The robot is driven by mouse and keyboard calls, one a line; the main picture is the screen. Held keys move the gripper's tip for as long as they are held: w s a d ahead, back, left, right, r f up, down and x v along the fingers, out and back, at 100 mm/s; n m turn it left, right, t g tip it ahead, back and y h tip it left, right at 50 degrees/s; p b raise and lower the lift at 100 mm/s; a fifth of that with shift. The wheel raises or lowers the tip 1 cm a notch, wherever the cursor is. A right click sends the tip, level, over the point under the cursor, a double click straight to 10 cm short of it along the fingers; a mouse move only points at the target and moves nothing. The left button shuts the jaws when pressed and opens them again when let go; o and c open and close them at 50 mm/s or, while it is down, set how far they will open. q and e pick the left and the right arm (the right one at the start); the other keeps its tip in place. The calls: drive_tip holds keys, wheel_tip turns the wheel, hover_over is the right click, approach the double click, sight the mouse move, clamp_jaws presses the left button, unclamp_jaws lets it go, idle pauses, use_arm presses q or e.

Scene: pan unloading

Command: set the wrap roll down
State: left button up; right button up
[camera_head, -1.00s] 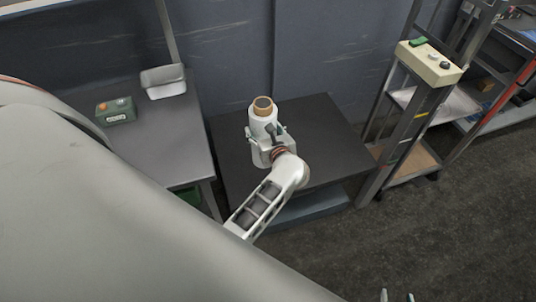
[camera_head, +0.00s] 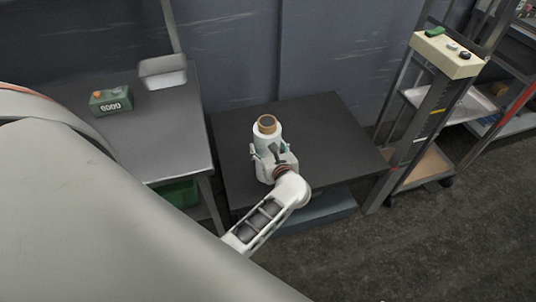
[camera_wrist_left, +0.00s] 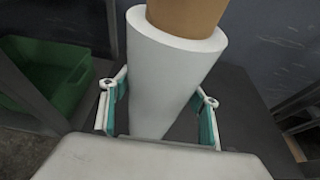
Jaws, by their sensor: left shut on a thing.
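The wrap roll (camera_head: 267,134) is a white upright cylinder with a brown core at its top, over the dark table in the head view. My left gripper (camera_head: 268,151) is shut around its lower part. In the left wrist view, the white roll (camera_wrist_left: 168,62) stands between the two teal-padded fingers, its brown core (camera_wrist_left: 187,14) rising above the wrap. The roll's lower end is hidden by the gripper, so I cannot tell whether it touches the table. My right gripper is not in view.
The dark table (camera_head: 328,135) is bare around the roll. A green bin (camera_wrist_left: 45,75) sits below the bench. A wheeled rack (camera_head: 428,110) stands at right.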

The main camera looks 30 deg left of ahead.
use_arm(q)
wheel_tip(320, 180, down, 4)
drive_tip(key=shift+r+b, duration=0.25)
drive_tip(key=shift+b, duration=0.75)
drive_tip(key=o, duration=2)
drive_tip(key=shift+c, duration=0.2)
